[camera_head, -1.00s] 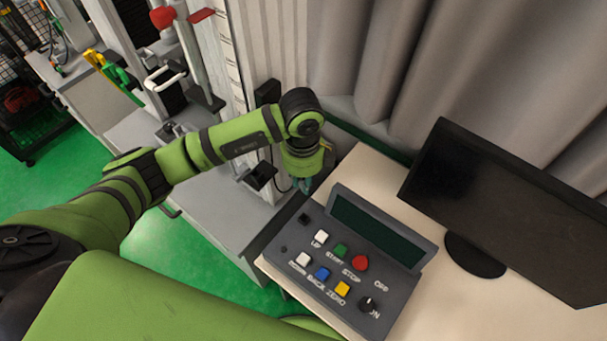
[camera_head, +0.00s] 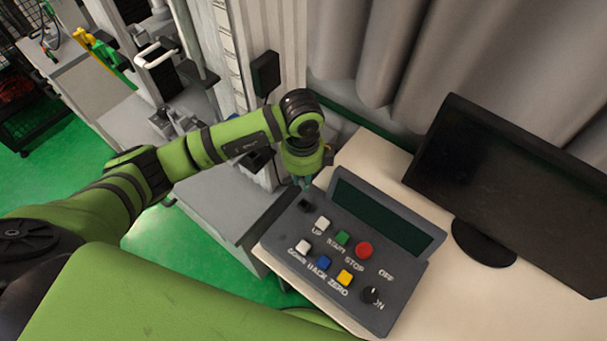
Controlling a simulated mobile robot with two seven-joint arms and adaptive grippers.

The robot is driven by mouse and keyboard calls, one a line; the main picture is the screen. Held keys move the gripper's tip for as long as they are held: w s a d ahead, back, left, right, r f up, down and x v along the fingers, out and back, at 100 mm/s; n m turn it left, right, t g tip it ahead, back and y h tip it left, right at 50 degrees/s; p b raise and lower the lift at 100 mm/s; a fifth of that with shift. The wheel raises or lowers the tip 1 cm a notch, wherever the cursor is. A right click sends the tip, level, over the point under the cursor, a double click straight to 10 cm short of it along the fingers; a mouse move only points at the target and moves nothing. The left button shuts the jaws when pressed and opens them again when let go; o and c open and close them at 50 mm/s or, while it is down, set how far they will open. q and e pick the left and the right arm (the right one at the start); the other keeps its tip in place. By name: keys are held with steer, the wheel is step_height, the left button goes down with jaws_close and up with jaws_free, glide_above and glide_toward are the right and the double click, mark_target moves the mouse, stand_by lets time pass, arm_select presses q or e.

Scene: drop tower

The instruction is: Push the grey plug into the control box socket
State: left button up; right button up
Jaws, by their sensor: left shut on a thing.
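The dark grey control box (camera_head: 408,300) lies on the pale desk, with a dark green screen, coloured buttons and a knob. A small black socket (camera_head: 304,205) is at its upper left corner. My left gripper (camera_head: 306,183) points down just behind that corner, close above the socket in the picture. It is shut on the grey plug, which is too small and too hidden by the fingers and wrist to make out. I cannot tell whether the plug touches the socket. My right gripper is not in view.
A black monitor (camera_head: 520,190) stands on the pale desk (camera_head: 480,300) to the right of the box. Grey curtains (camera_head: 380,50) hang behind. The grey drop tower machine (camera_head: 222,205) stands to the left, close to my left arm.

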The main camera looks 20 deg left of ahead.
arm_select(q)
steer(key=shift+f+b, duration=3.55)
steer(key=shift+f, duration=1.25)
steer(key=shift+f, duration=0.2)
steer(key=o, duration=0.9)
steer(key=shift+o, duration=0.2)
step_height(320, 180, up, 12)
steer(key=shift+s+a+r, duration=0.1)
